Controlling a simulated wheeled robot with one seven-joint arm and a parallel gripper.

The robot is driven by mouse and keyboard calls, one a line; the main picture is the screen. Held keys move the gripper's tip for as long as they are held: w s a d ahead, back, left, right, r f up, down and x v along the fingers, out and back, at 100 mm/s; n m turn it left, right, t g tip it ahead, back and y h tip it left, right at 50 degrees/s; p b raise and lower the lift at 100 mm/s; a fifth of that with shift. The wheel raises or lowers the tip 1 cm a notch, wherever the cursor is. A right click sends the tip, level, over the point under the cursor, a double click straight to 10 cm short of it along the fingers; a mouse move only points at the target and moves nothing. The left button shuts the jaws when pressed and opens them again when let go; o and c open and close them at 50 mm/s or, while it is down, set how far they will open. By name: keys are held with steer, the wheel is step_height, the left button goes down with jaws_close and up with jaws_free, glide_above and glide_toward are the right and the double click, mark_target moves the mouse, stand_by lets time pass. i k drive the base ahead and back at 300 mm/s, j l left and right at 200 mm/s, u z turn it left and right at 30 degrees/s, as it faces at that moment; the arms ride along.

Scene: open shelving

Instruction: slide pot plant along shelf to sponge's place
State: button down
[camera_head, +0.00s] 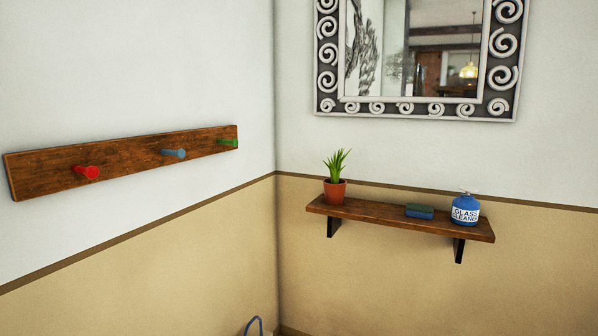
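The pot plant (336,184) is a green spiky plant in a terracotta pot. It stands upright near the left end of a brown wooden shelf (374,210) on the right wall. The sponge (419,211) is a small flat blue and green block. It lies on the shelf to the right of the plant, with bare shelf between them. My gripper is not in view.
Two dark brackets hold the shelf. A mirror (415,105) hangs above. A peg rack (130,158) is on the left wall.

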mark_target(334, 188)
steer(key=i+l+u, duration=0.75)
steer(key=l+u, duration=0.2)
steer(key=i+l+u, duration=0.2)
steer(key=l+u, duration=0.15)
steer(key=i+l+u, duration=0.1)
steer(key=l+u, duration=0.2)
steer(key=l, duration=0.15)
